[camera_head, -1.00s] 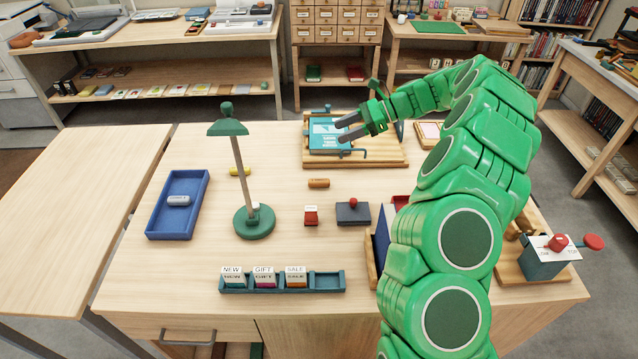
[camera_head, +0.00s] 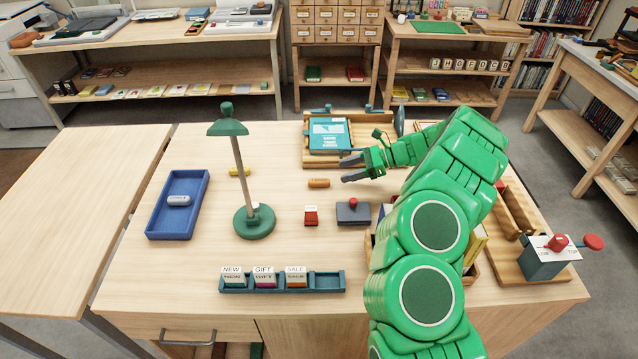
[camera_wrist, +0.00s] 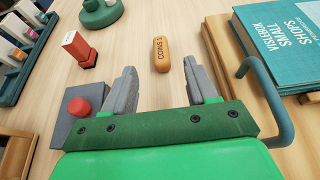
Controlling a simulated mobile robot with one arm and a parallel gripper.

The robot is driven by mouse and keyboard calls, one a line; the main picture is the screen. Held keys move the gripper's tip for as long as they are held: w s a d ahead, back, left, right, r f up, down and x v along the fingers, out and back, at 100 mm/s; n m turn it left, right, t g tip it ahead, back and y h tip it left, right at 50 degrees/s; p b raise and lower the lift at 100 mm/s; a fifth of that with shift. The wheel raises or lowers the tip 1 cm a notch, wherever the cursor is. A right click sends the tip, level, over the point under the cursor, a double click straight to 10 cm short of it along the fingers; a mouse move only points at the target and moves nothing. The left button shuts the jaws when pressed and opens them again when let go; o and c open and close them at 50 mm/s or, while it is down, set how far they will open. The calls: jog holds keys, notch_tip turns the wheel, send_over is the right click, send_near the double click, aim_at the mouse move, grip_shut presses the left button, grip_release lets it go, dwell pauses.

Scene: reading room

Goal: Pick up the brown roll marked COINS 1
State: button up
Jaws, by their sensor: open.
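The brown roll (camera_head: 319,183) lies on its side on the wooden table, left of my gripper and in front of the book board.
A red stamp (camera_head: 311,215) and a dark block with a red knob (camera_head: 353,214) stand near the roll. A green lamp (camera_head: 254,222) and blue tray (camera_head: 160,225) with a grey roll (camera_head: 178,200) are left. The wooden board (camera_head: 385,153) with a teal book (camera_head: 330,136) is behind.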

aim_at(324, 180)
jog(key=shift+a+f, duration=0.15)
jog(key=shift+f, duration=0.4)
jog(key=shift+x, duration=3.7)
grip_shut()
